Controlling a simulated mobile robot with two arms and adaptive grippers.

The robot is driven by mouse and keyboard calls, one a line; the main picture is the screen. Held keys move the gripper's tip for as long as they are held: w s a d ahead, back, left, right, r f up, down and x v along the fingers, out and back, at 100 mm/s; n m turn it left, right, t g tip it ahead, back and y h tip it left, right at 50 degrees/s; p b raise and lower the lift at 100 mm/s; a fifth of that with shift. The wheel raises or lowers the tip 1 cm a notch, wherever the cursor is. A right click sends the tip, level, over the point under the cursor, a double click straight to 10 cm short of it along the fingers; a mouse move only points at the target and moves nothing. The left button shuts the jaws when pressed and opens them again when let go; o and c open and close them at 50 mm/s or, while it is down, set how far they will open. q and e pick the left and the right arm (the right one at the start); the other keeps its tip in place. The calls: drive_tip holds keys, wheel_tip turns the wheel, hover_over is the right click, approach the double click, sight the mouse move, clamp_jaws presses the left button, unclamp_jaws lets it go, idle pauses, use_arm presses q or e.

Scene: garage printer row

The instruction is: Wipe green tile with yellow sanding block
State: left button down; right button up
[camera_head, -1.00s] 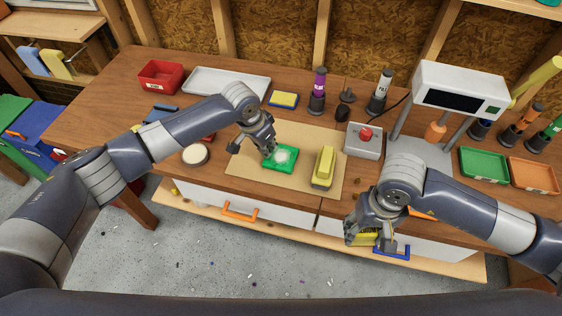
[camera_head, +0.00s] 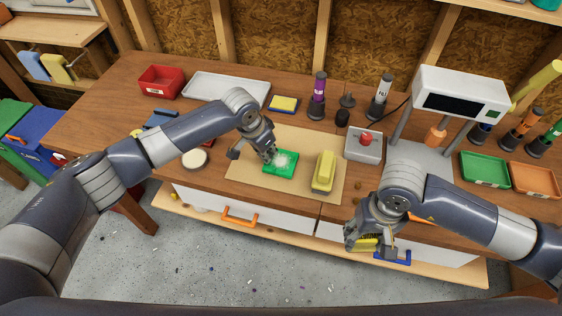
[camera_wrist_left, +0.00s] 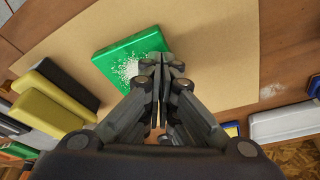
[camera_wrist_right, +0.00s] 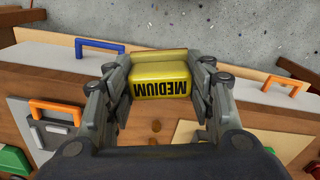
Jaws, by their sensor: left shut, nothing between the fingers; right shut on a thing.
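The green tile (camera_head: 287,171) lies flat on a tan mat, with a white powdery patch on top. It also shows in the left wrist view (camera_wrist_left: 112,58). My left gripper (camera_head: 271,160) is shut and empty, its fingertips at the tile's edge beside the patch; I cannot tell whether they touch it. My right gripper (camera_wrist_right: 160,95) is shut on the yellow sanding block (camera_wrist_right: 160,84), marked "MEDIUM". It holds the block in front of the bench's front edge, over the drawer fronts. In the head view the block (camera_head: 367,244) is partly hidden by the fingers.
A yellow block with a dark grey base (camera_head: 324,170) stands on the mat (camera_head: 250,187), right of the tile. A grey box with a red button (camera_head: 365,140) stands behind right. A yellow-and-blue pad (camera_head: 284,103) lies behind the mat. A blue drawer handle (camera_wrist_right: 100,46) is near my right gripper.

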use_arm(q)
drive_tip(key=shift+f, duration=0.45)
use_arm(e)
drive_tip(key=shift+f, duration=0.3)
drive_tip(key=shift+r, duration=0.1)
